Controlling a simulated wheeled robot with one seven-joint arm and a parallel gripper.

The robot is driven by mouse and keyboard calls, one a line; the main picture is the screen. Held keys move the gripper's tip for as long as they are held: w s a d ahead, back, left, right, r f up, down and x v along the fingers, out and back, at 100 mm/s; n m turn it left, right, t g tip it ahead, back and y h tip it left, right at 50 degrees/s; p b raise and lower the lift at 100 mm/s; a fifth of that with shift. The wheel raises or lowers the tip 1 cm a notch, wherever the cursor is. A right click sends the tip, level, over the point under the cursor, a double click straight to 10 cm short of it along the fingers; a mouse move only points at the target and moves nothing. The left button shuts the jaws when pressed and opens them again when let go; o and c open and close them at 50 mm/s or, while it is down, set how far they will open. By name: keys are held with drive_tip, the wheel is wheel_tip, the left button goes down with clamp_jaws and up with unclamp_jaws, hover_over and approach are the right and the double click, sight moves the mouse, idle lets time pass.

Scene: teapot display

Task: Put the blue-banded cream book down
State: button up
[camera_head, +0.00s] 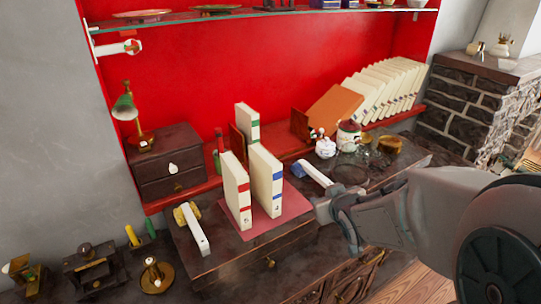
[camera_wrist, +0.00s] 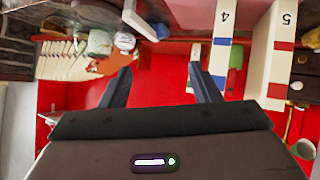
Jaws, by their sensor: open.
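The blue-banded cream book (camera_head: 265,181) stands upright on the red mat (camera_head: 292,208) on the dark cabinet, just right of the red-banded cream book (camera_head: 236,192), with a gap between them. My gripper (camera_head: 328,210) is to the right of the blue-banded book. In the wrist view my gripper (camera_wrist: 160,72) has its two fingers apart with nothing between them. The blue-banded book (camera_wrist: 221,48), marked 4, lies just beyond the right finger there; I cannot tell whether they touch. The red-banded book (camera_wrist: 279,50), marked 5, is farther right.
A green-banded book (camera_head: 247,122) stands behind on the red ledge. Left are a white-handled hammer-like tool (camera_head: 195,230) and a small drawer box (camera_head: 167,163). Another blue-headed one (camera_head: 314,174), a white lidded pot (camera_head: 348,136) and leaning books (camera_head: 385,88) are behind and right.

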drive_tip(key=w+a+f+n+t+y+b, duration=0.1)
drive_tip(key=w+a+f+t+y+b, duration=0.1)
drive_tip(key=w+a+y, duration=0.15)
drive_tip(key=n+t+y+b, duration=0.1)
drive_tip(key=n+t+y, duration=0.1)
drive_tip(key=y, duration=0.3)
approach(277, 174)
drive_tip(key=w, duration=0.1)
drive_tip(key=x, duration=0.8)
drive_tip(key=shift+a, duration=0.4)
drive_tip(key=shift+p+x, duration=0.6)
drive_tip(key=shift+x, duration=2.1)
drive_tip(key=shift+d+r, duration=0.1)
drive_tip(key=shift+r, duration=0.05)
clamp_jaws()
